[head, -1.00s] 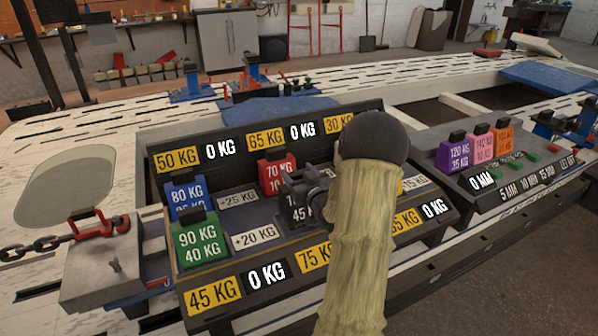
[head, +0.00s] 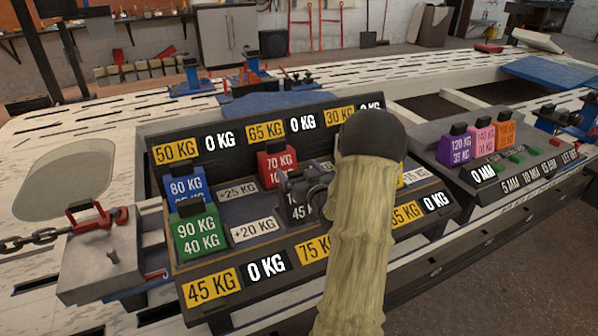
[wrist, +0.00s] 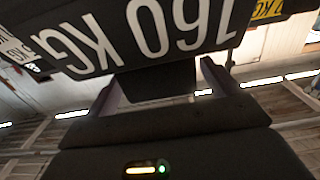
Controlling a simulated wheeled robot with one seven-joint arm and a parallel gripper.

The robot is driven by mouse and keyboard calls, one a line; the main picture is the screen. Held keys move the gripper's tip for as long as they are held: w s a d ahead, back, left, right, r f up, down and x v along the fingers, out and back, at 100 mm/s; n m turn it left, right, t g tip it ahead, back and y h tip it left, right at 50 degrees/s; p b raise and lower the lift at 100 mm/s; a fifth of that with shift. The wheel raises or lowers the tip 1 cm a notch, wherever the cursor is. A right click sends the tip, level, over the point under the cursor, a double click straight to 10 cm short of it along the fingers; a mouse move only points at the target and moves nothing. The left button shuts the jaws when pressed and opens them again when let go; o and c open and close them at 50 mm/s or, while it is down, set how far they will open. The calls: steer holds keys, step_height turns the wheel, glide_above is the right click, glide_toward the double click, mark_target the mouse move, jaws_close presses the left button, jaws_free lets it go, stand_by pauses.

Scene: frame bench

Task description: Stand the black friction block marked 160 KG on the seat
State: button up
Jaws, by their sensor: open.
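The black friction block (head: 299,214) stands in the tray with its lower marking "45 K" partly readable in the head view. The wrist view shows its face marked 160 KG (wrist: 150,30) large and upside down. My gripper (wrist: 165,84) is open at the block's top, with a finger on either side of its dark top grip (wrist: 155,84). Whether the fingers touch it I cannot tell. In the head view my gripper (head: 308,180) and arm hide the block's right side. I cannot make out which spot is the seat.
The black tray (head: 205,318) holds a blue block (head: 187,187), a green block (head: 197,238), a red block (head: 277,167) and white labels. Purple, pink and orange blocks stand on a rack at right (head: 462,152). A red-handled clamp (head: 97,217) stands at left.

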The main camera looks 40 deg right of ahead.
steer(key=p+v, duration=0.7)
steer(key=v, duration=1)
steer(key=shift+s+p, duration=0.2)
steer(key=shift+p, duration=0.1)
